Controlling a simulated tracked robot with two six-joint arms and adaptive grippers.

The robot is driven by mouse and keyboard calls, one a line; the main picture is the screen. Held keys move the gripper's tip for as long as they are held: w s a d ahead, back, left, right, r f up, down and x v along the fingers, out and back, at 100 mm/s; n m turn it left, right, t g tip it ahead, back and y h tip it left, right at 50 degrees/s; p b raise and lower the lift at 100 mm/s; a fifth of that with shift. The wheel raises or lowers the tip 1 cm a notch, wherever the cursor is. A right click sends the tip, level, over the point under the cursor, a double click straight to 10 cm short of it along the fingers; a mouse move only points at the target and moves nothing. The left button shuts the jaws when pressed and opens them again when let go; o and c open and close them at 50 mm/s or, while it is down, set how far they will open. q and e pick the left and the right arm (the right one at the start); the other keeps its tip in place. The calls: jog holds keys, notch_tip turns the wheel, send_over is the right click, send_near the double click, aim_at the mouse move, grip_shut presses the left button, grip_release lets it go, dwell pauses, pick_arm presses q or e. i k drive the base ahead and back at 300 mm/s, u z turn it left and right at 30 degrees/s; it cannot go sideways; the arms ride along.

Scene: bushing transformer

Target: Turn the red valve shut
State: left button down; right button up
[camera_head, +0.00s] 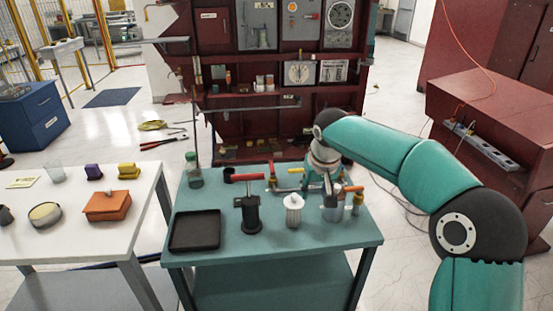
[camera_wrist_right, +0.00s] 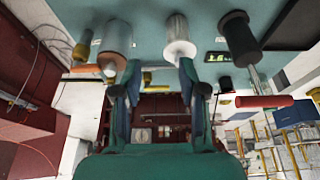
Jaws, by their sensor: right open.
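On the teal table, a small red-handled fitting with yellow parts (camera_head: 272,181) stands behind the front row; I cannot tell its valve position. A black cylinder (camera_head: 250,214) with a red T-handle (camera_head: 246,178) stands to its front left. My right gripper (camera_head: 308,184) is low over the back of the table, behind the white ribbed insulator (camera_head: 293,211); its fingertips are partly hidden there. In the right wrist view, the open gripper (camera_wrist_right: 158,68) has nothing clearly held, and a yellow part (camera_wrist_right: 147,78) shows between the fingers. My left gripper is out of view.
A metal canister (camera_head: 334,209) with an orange handle and a brass fitting (camera_head: 357,204) stand at the right of the row. A black tray (camera_head: 195,231) lies front left, a green bottle (camera_head: 194,172) behind it. The table's front right is clear.

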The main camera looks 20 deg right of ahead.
aim_at(272, 173)
jog(key=i, duration=0.9)
jog(key=u, duration=0.05)
